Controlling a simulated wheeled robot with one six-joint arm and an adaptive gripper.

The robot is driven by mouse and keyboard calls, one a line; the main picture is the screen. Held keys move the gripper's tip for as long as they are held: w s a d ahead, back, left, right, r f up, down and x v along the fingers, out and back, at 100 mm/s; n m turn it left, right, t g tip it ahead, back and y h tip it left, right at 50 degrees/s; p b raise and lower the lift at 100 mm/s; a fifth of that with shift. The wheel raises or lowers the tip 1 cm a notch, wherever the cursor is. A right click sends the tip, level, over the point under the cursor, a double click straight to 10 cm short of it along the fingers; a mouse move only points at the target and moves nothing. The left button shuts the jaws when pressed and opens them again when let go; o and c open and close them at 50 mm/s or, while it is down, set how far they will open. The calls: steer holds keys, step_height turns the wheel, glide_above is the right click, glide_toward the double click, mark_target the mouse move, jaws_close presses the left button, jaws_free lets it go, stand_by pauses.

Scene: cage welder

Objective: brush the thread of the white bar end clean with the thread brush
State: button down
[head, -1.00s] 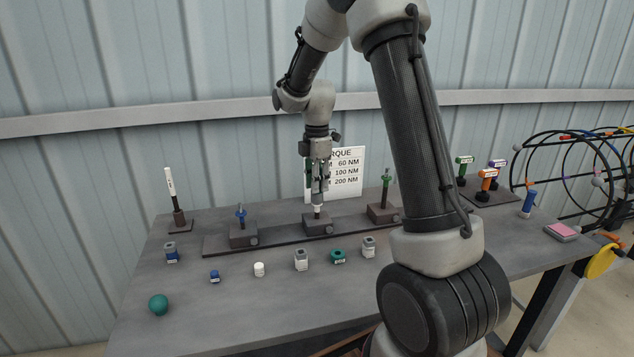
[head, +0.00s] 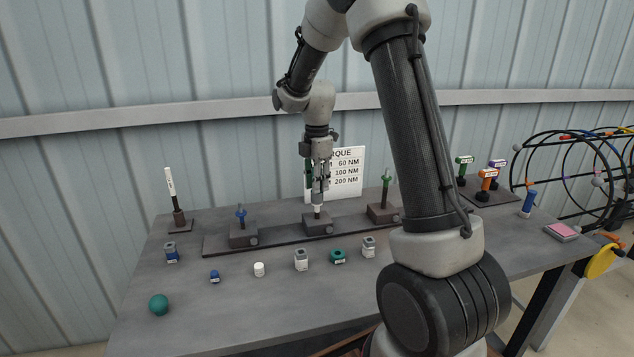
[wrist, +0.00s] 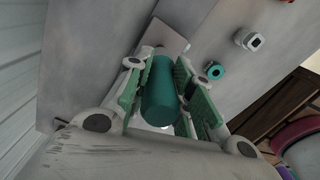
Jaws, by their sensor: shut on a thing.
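My gripper (head: 318,188) is over the middle block (head: 317,224) of the row of three on the table. It is shut on a teal cylinder, which appears to be the handle of the thread brush (wrist: 160,95), between its green finger pads in the wrist view. The white bar end (head: 317,209) shows as a small pale piece between the fingers and the block. The brush's working end and the thread are hidden, so I cannot tell whether they touch.
A blue bar end (head: 240,214) stands in the left block and a green one (head: 386,188) in the right block. Several small caps and nuts lie in front, with a teal ball (head: 158,305) front left. A white torque sign (head: 348,173) stands behind my gripper.

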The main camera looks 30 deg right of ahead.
steer(key=n, duration=1.2)
steer(key=m, duration=1.6)
